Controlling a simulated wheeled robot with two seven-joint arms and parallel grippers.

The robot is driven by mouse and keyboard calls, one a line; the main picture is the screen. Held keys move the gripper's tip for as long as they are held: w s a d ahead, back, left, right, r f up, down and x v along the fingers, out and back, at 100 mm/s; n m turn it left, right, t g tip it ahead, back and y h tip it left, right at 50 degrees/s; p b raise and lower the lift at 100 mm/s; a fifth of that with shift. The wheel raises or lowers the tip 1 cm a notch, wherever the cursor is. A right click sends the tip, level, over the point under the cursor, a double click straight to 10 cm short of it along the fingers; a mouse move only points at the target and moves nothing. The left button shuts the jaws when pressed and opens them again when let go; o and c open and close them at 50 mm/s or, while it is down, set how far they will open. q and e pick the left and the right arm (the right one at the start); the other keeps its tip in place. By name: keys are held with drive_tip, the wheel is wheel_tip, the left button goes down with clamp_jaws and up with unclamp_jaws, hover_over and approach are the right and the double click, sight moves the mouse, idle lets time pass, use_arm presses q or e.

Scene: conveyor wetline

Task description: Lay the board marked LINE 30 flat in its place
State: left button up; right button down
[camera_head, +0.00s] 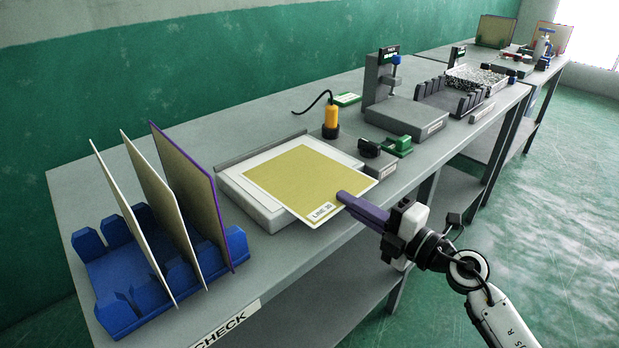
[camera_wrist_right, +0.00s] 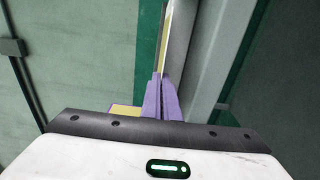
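The board marked LINE 30 (camera_head: 308,178) is yellow with a pale border, its label at the front corner. It lies about level over the white platform (camera_head: 256,205) on the bench, its front corner overhanging the platform. I cannot tell whether it touches the platform fully. My right gripper (camera_head: 345,197) has its purple fingers closed on the board's front right edge. The right wrist view shows the fingers (camera_wrist_right: 161,98) close together with the board edge-on (camera_wrist_right: 164,45) between them. My left gripper is not in view.
A blue rack (camera_head: 108,271) at the left holds upright boards (camera_head: 195,190). A raised grey strip (camera_head: 262,149) runs behind the platform. An orange-handled tool (camera_head: 331,118), a small dark and green device (camera_head: 385,153) and a grey stand (camera_head: 405,115) stand to the right.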

drive_tip(key=shift+w+a+h+p, duration=0.3)
drive_tip(key=shift+w+a+p, duration=0.4)
drive_tip(key=shift+w+a, duration=0.3)
drive_tip(key=shift+w, duration=0.15)
drive_tip(key=c, duration=2.1)
unclamp_jaws()
drive_tip(key=shift+p+v, duration=0.4)
drive_tip(key=shift+v, duration=1.05)
drive_tip(key=v, duration=0.2)
drive_tip(key=shift+s+d+f, duration=0.1)
drive_tip(key=shift+s, duration=0.2)
